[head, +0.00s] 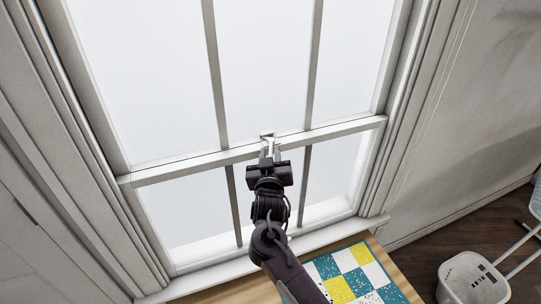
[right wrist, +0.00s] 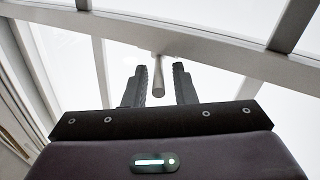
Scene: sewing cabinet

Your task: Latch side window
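The side window (head: 160,85) fills most of the head view, with a pale frame and a horizontal middle rail (head: 335,130). A small latch lever (right wrist: 158,78) shows in the right wrist view, hanging from the rail (right wrist: 135,30). My right gripper (head: 268,147) is at the middle rail. In the right wrist view its two dark fingers (right wrist: 160,80) are apart, one on each side of the lever, with a visible gap on both sides. In the head view the gripper hides most of the latch. My left gripper is not in view.
Below the window is a sill (head: 215,262) and a wooden surface with a blue, yellow and white checkered cloth (head: 350,272). A white basket-like container (head: 470,278) stands on the dark floor at the lower right. A thin cord (head: 430,105) hangs along the right wall.

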